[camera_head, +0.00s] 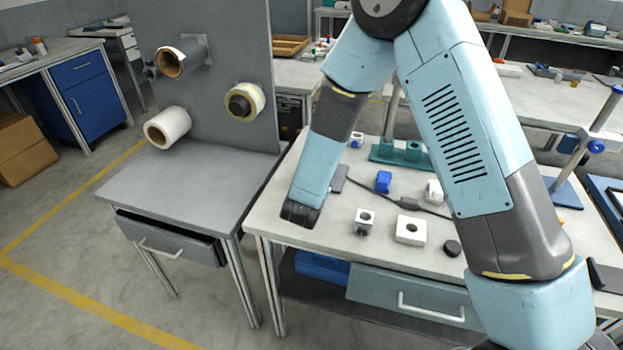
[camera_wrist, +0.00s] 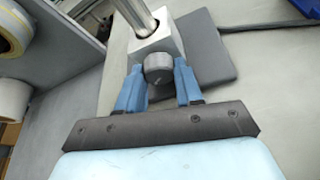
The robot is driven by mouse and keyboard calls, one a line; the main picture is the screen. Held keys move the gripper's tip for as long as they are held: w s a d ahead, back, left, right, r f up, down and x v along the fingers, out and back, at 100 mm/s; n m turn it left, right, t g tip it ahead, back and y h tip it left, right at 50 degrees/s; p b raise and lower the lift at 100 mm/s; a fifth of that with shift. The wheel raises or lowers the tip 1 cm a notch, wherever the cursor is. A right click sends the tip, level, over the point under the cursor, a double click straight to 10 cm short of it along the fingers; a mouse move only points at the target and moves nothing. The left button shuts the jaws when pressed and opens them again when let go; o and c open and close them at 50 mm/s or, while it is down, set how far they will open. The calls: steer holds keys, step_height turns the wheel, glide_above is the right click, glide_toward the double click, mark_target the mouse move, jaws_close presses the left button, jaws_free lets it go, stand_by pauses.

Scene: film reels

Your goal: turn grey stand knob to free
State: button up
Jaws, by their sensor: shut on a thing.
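In the wrist view the grey stand shows as a metal post (camera_wrist: 94,15) standing on a dark grey base plate (camera_wrist: 212,55). A pale square block (camera_wrist: 160,42) sits around the post, with a round grey knob (camera_wrist: 158,70) on its near side. My gripper (camera_wrist: 158,66) has its two blue fingers on either side of the knob and is shut on it. In the head view my arm hides the post, the knob and the fingers. Only an edge of the grey base (camera_head: 339,179) shows beside the arm. The knob's marking cannot be read.
A teal stand (camera_head: 385,153) is behind my arm. A blue block (camera_head: 383,182), a white block with a hole (camera_head: 410,231), a small clamp block (camera_head: 364,222) and a black puck (camera_head: 452,248) are on the table. Left is a panel with reels (camera_head: 168,127).

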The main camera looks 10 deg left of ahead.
steer(key=shift+a+n+h, duration=0.15)
steer(key=shift+n+h, duration=0.15)
steer(key=shift+s+a+n+h, duration=0.1)
steer(key=shift+n+h, duration=0.5)
steer(key=shift+n, duration=0.3)
steer(key=shift+n+h, duration=0.9)
steer(key=shift+n, duration=0.3)
steer(key=o, duration=0.8)
steer(key=shift+c, duration=0.2)
steer(key=v, duration=1.3)
steer(key=shift+s+a+r, duration=0.1)
steer(key=shift+s+r, duration=0.05)
steer(key=shift+s, duration=0.15)
